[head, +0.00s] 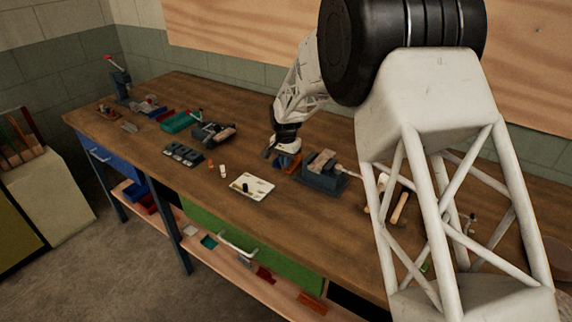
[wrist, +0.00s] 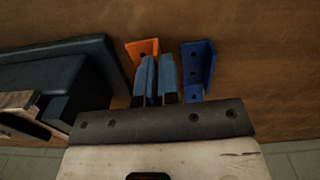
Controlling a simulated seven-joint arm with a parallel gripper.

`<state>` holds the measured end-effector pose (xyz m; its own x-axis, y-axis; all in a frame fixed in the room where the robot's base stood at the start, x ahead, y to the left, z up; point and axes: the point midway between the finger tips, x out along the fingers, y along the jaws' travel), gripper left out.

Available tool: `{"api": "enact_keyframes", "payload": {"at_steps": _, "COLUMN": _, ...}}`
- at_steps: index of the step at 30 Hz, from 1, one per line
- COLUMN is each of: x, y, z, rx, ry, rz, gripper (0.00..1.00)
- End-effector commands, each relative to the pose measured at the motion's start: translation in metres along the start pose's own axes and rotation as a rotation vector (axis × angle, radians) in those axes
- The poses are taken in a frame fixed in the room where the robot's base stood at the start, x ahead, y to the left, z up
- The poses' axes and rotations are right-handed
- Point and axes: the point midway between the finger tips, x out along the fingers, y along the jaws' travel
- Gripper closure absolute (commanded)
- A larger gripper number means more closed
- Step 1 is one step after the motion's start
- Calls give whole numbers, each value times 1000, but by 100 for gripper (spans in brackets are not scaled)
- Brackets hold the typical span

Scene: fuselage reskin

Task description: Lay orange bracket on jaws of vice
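The orange bracket (wrist: 141,47) is an L-shaped piece with a hole in its flat flange. In the wrist view it sits at my fingertips, partly hidden behind them. My gripper (wrist: 157,62) has its two blue-grey fingers close together, and they appear shut on the bracket's upright flange. In the head view the orange bracket (head: 289,161) shows low under my gripper (head: 276,153), at or near the bench top. The dark vice (head: 325,180) stands just right of it, with a light block at its jaws. The vice (wrist: 62,62) is at the left in the wrist view.
A blue bracket (wrist: 198,70) lies beside the orange one, close to my right finger. A white board (head: 251,186) lies toward the bench's front edge. A second vice-like tool (head: 213,132) and a dark tray (head: 183,154) stand farther left. Bench space behind the brackets is clear.

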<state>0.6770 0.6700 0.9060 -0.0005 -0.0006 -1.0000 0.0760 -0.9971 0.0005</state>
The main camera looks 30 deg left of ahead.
Motion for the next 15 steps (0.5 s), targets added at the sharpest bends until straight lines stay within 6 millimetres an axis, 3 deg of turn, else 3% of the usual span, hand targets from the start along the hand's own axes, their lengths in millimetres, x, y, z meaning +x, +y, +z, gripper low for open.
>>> {"api": "enact_keyframes", "payload": {"at_steps": 15, "x": -72, "y": 0, "z": 0, "rx": 0, "ry": 1, "rz": -1, "gripper": 100}}
